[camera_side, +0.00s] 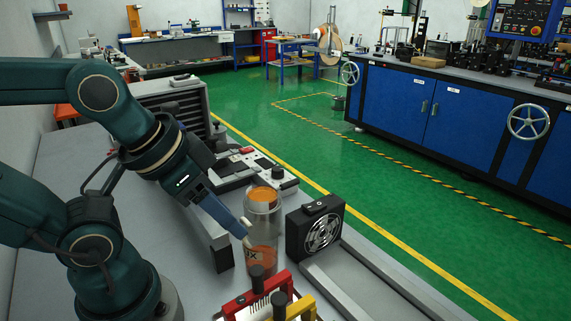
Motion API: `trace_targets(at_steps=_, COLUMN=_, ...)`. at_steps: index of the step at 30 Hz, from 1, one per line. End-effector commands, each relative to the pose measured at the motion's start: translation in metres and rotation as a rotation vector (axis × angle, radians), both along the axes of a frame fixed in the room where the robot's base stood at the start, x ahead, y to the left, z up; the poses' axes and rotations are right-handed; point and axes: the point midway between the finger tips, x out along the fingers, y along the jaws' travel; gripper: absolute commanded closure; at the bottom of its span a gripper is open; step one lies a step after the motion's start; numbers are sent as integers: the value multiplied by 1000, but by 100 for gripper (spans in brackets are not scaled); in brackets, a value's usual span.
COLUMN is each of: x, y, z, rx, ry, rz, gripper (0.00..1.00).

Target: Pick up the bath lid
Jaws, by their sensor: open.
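My gripper (234,247) points down and to the right over the grey bench, with its two fingers apart. One finger is blue with a pale tip, and the other is grey with a dark end. Nothing shows between them. The blue finger's tip overlaps the left edge of a clear cylinder (264,225) in the picture; I cannot tell whether they touch. The cylinder stands upright with orange inside and a label low on its side. I cannot pick out the bath lid for certain. A red frame (240,304) and a yellow frame (298,308), each with a black knob, are cut off at the bottom edge.
A black fan (316,229) stands just right of the cylinder. A control box (255,165) with a red button lies behind it. A grey rail (350,285) runs along the bench's right side. Blue cabinets (415,100) stand across the green floor.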

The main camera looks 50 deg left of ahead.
Motion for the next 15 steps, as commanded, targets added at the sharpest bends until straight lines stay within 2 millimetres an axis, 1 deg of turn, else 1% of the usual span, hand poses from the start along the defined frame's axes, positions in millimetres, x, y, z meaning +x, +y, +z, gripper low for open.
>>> trace_targets(at_steps=7, x=0, y=0, z=0, rx=0, ry=-1, rz=-1, gripper=55)
trace_targets(at_steps=9, x=4, y=0, z=3, rx=1, ry=-19, rz=-3, gripper=55)
trace_targets(at_steps=11, x=15, y=0, z=13, rx=2, ry=-73, rz=-6, gripper=55)
trace_targets(at_steps=12, x=25, y=0, z=19, rx=3, ry=-101, rz=-4, gripper=55)
trace_targets(at_steps=14, x=40, y=2, z=26, rx=3, ry=-128, rz=4, gripper=55)
trace_targets(at_steps=15, x=51, y=4, z=30, rx=4, ry=-142, rz=11, gripper=55)
